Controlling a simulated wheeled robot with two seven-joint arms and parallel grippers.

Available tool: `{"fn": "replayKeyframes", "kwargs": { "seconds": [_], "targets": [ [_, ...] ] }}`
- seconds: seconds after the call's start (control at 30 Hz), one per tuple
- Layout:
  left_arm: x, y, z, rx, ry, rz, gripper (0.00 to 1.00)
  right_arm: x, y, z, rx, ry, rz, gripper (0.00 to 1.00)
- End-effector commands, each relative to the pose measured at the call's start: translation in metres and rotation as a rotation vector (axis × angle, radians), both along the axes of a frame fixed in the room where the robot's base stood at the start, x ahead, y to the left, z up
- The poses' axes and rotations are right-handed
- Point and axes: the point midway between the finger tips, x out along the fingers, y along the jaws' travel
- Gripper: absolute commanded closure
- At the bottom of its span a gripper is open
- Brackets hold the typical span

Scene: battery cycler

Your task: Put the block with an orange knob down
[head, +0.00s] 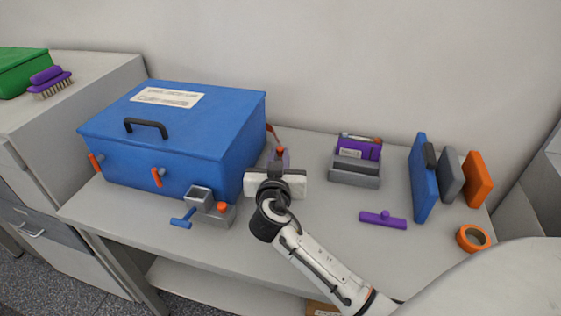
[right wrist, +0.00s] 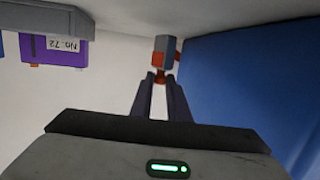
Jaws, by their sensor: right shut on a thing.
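My right gripper (head: 279,155) is to the right of the big blue case, with its fingers pointing toward the wall. It is shut on the orange knob of a small grey block (right wrist: 168,48). In the right wrist view, which is upside down, the knob (right wrist: 160,79) sits between the fingertips and the block extends beyond it. In the head view the orange knob (head: 280,150) shows at the fingertips, while my gripper hides much of the block. I cannot tell whether the block touches the bench. My left gripper is not in view.
The blue case (head: 185,135) stands close on the left, with a crank device (head: 215,211) in front. A grey tray (head: 352,180) with a purple item is to the right. Further right are a purple handle (head: 383,219), upright panels (head: 422,180) and orange tape (head: 473,238). Bench between is clear.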

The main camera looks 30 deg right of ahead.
Motion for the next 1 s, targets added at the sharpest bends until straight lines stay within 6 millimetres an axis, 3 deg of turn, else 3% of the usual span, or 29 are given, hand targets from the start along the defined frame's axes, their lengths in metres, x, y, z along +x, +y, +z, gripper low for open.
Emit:
{"fn": "replayKeyframes", "kwargs": {
  "seconds": [0.13, 0.5, 0.53, 0.63, 1.0],
  "targets": [
    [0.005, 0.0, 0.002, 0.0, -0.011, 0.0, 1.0, 0.0, 0.0, -0.017, -0.002, 0.0, 0.0, 1.0],
    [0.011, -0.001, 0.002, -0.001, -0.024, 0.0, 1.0, 0.0, 0.0, -0.023, 0.0, -0.001, 0.0, 1.0],
    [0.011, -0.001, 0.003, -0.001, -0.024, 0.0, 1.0, 0.0, 0.0, -0.022, -0.001, -0.001, 0.0, 0.82],
    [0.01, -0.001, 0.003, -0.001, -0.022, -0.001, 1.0, 0.0, 0.0, -0.021, 0.0, 0.0, 0.0, 0.66],
    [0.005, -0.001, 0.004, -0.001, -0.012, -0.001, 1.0, -0.001, 0.001, -0.018, 0.001, -0.001, 0.001, 0.66]
  ]
}}
